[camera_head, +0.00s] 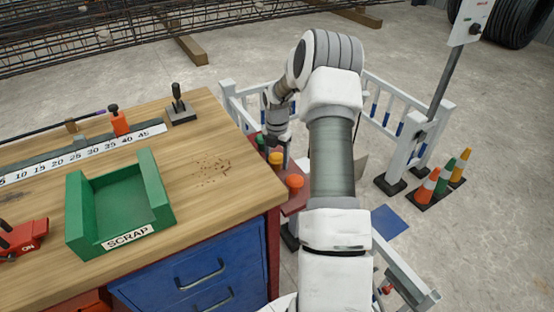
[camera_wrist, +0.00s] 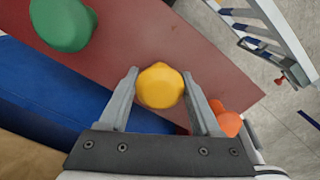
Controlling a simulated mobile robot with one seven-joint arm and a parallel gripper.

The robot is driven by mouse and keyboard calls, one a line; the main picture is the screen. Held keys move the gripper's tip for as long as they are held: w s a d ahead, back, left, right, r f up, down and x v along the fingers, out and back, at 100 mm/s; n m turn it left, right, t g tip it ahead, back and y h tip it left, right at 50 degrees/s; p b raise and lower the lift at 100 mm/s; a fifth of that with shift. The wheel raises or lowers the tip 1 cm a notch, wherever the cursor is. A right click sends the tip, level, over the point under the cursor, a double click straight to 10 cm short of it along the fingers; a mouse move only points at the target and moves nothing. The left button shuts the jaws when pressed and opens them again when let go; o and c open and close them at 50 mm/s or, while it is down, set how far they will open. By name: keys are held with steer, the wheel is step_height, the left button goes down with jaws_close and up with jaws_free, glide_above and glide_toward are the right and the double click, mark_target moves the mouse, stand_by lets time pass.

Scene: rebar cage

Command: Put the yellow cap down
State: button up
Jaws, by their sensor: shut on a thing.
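The yellow cap (camera_wrist: 160,86) sits between the two fingers of my gripper (camera_wrist: 160,75), which is shut on it. In the head view the yellow cap (camera_head: 276,158) shows just below my gripper (camera_head: 278,140), past the bench's right edge. A red-brown surface (camera_wrist: 150,35) lies under the cap in the wrist view. I cannot tell whether the cap touches it or is held just above it.
A green cap (camera_wrist: 62,22) is at the upper left and an orange cap (camera_wrist: 229,122) at the lower right of the wrist view. The workbench (camera_head: 215,165) carries a green scrap tray (camera_head: 155,185). White railings (camera_head: 390,125) and small cones (camera_head: 445,178) stand beyond.

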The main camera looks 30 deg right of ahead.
mark_target(277, 154)
steer(key=o, duration=1.3)
steer(key=shift+f, duration=0.1)
step_height(277, 154, up, 12)
steer(key=p, duration=0.2)
steer(key=shift+r+p, duration=0.2)
steer(key=shift+p, duration=0.2)
